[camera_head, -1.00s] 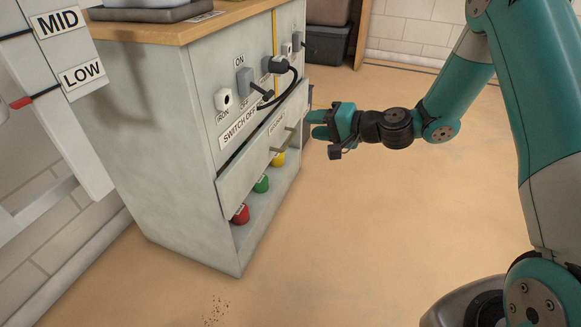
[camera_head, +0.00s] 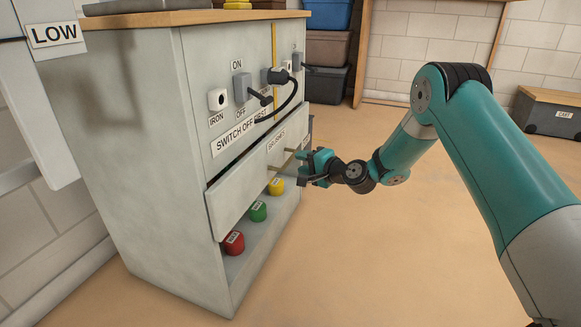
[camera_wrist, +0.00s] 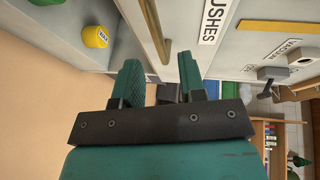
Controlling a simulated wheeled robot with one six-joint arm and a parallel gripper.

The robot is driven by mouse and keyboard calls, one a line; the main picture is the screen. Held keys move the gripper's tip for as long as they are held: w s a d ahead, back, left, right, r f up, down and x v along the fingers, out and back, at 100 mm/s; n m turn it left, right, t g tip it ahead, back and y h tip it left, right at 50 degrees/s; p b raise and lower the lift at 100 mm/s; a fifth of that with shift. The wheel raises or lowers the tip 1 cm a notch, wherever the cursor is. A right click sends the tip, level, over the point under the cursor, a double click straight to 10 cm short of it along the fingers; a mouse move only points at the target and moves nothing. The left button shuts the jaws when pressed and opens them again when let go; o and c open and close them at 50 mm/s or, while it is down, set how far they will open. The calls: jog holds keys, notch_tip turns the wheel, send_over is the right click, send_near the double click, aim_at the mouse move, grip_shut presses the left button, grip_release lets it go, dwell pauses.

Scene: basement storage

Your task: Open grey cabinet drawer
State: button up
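The grey cabinet (camera_head: 150,150) stands left of centre in the head view. Its wide drawer (camera_head: 238,197), labelled BRUSHES, sits slightly out, with a dark gap along its top edge. A brass bar handle (camera_head: 275,168) stands off the drawer front. My gripper (camera_head: 308,166) is at the right part of the drawer front, close to the handle. In the wrist view my gripper (camera_wrist: 159,64) has its teal fingers apart and nothing visibly clamped. The brass handle (camera_wrist: 153,28) runs toward the gap between the fingertips; I cannot tell whether it touches them.
Red (camera_head: 233,242), green (camera_head: 258,211) and yellow (camera_head: 276,186) round items sit on the open shelf below the drawer. Switches and a plug with a black cable (camera_head: 292,97) are above it. Storage bins (camera_head: 325,50) stand behind.

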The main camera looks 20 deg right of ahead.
aim_at(292, 159)
jog(key=b+x, duration=0.2)
jog(key=x, duration=0.3)
jog(key=shift+w+a+f, duration=0.15)
jog(key=shift+w+a, duration=0.05)
jog(key=shift+w, duration=0.05)
grip_shut()
